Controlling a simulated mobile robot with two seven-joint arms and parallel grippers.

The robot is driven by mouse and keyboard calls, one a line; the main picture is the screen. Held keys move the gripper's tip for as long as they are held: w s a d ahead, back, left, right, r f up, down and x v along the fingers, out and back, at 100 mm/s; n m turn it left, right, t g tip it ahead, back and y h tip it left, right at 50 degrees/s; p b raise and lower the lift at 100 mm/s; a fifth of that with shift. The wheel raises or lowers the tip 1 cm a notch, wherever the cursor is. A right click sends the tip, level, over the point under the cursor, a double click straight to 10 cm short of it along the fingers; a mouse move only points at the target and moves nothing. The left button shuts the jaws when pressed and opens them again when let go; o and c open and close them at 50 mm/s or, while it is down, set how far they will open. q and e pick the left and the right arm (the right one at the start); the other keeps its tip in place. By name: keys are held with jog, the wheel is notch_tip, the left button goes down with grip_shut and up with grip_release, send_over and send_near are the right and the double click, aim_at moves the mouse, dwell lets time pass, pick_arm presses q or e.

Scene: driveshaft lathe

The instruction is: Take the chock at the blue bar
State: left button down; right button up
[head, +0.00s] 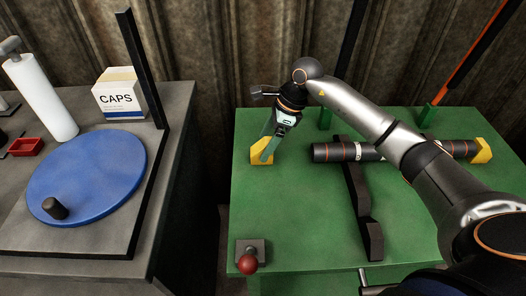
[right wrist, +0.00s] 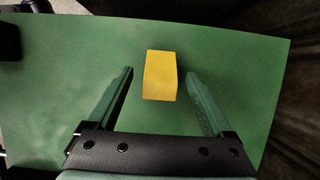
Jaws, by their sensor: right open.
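A yellow chock (head: 262,151) sits on the green table (head: 290,215), left of the dark shaft (head: 333,152). It also shows in the right wrist view (right wrist: 160,75), in line with the gap between my fingers. A second yellow chock (head: 481,150) is by the shaft's right end. My right gripper (head: 269,150) is open and points down at the left chock, with a green finger partly in front of it. In the wrist view the fingers stand apart with clear space on both sides of the chock. I make out no blue bar. My left gripper is out of view.
The dark shaft lies across a black support (head: 357,195). A red-knobbed lever (head: 247,264) is at the table's front left.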

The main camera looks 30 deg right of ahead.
jog(key=shift+x, duration=1.2)
grip_shut()
jog(key=shift+r, duration=0.1)
